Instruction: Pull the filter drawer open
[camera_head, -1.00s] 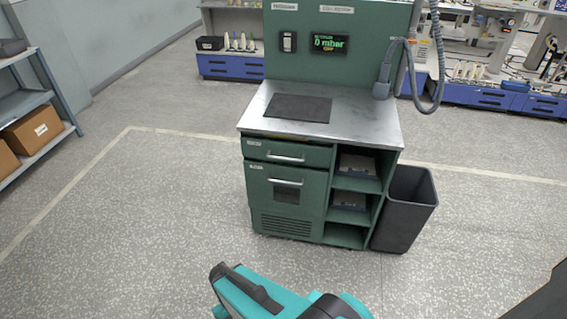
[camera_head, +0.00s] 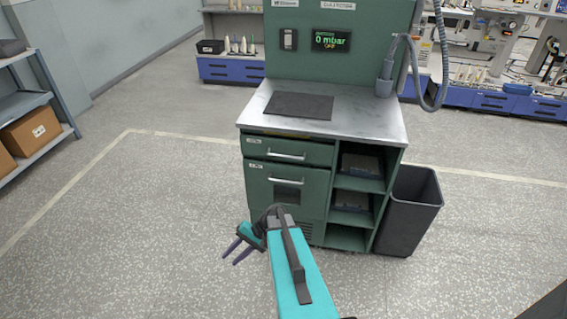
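The green cabinet (camera_head: 322,235) has a shallow upper drawer (camera_head: 262,149) with a silver bar handle (camera_head: 287,156). Below it is a taller front (camera_head: 258,190) with its own bar handle (camera_head: 286,181), a dark window and a vent grille. Both fronts look closed. Their small labels are too small to read, so I cannot tell which is the filter drawer. My gripper (camera_head: 231,258) is in front of the cabinet's lower left, apart from both handles. Its two dark fingers are spread and empty, pointing down and left. My arm hides part of the vent grille.
A dark grey bin (camera_head: 412,215) stands against the cabinet's right side. Open shelves (camera_head: 352,184) hold boxes. A grey hose (camera_head: 385,78) hangs above the worktop's right end. A dark mat (camera_head: 298,106) lies on the worktop (camera_head: 360,118). Floor to the left is free.

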